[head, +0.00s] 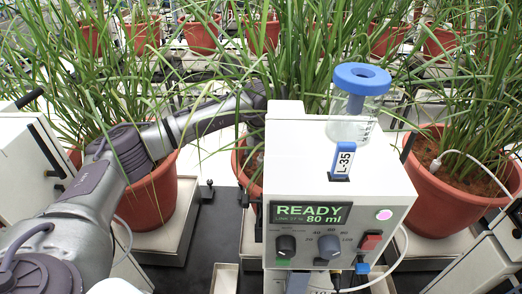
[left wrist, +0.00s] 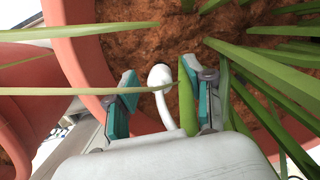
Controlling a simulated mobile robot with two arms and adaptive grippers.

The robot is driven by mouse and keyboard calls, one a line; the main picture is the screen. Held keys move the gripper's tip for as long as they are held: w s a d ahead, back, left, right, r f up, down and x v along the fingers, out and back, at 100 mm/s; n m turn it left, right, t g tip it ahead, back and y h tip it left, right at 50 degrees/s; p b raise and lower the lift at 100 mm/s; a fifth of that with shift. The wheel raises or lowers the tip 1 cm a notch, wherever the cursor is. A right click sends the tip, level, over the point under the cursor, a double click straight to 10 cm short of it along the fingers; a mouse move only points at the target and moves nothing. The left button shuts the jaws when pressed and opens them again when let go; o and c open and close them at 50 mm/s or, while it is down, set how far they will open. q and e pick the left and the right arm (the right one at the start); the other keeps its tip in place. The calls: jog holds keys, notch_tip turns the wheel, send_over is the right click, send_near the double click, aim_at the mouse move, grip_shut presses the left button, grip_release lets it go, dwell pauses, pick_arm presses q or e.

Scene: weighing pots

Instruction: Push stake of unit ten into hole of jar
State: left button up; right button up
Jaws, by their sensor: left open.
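My left gripper (left wrist: 160,76) is open in the left wrist view, its two teal-padded fingers low over brown soil in a red pot. A white, hook-shaped stake (left wrist: 164,98) stands between the fingers, with a green leaf beside the right finger. In the head view my left arm reaches behind the white unit, and leaves and the unit hide the fingers. A clear jar (head: 350,128) with a blue funnel-like top (head: 362,78) and central hole stands on the unit. I cannot read a unit ten label. My right gripper is out of view.
The white unit (head: 290,150) shows READY, 80 ml and a tag (head: 342,158) reading L-35. A potted plant (head: 436,205) at right has a white stake (head: 436,165) with a tube. Red pots and long leaves crowd the space around my arm.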

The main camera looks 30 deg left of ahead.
pick_arm(q)
grip_shut()
dwell(0.3)
jog(key=shift+r+p, duration=0.6)
jog(key=shift+r, duration=0.4)
jog(key=shift+r+p, duration=1.3)
jog(key=shift+r, duration=0.85)
notch_tip(320, 180, up, 7)
jog(key=p, duration=0.4)
dwell(0.4)
